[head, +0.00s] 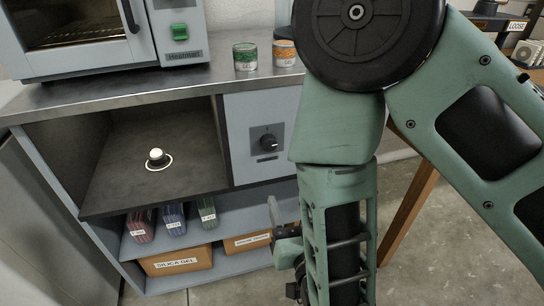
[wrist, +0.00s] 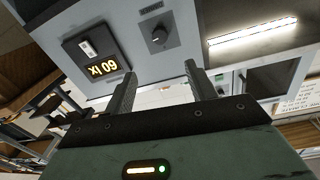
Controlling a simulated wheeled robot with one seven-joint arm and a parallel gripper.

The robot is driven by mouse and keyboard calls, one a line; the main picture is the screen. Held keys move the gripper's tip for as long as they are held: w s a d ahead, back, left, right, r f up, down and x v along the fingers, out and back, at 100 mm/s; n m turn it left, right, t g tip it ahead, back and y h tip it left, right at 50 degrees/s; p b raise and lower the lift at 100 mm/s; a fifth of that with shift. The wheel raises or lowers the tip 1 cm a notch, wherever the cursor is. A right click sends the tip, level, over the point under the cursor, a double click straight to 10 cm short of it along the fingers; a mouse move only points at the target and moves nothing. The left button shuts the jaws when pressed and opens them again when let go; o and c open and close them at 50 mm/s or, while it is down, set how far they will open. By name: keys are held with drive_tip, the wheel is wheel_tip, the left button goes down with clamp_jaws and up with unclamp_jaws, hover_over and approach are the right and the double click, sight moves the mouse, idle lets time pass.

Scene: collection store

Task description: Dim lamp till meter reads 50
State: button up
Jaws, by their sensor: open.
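A dark round knob (head: 267,142) sits on the grey-blue cabinet panel; the wrist view shows it too (wrist: 158,36), just beyond my fingertips. The meter (wrist: 96,60) has a lit amber display, upside down in the wrist view, that reads 60 lx. The lamp (wrist: 252,32) is a lit white strip to the right of the knob there. I cannot make out the meter or the lamp strip in the head view. My gripper (wrist: 160,72) is open and empty, its fingers apart and clear of the knob. In the head view my arm hides much of it.
A white-domed disc (head: 157,157) lies in the open bay left of the knob. Below are coloured packs (head: 173,219) and boxes (head: 176,261). An oven (head: 80,40) and two tins (head: 245,57) stand on the worktop (head: 110,92). A wooden leg (head: 407,212) stands right of my arm.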

sight(270, 146)
drive_tip(key=x, duration=1.7)
drive_tip(key=shift+w, duration=0.1)
drive_tip(key=c, duration=1)
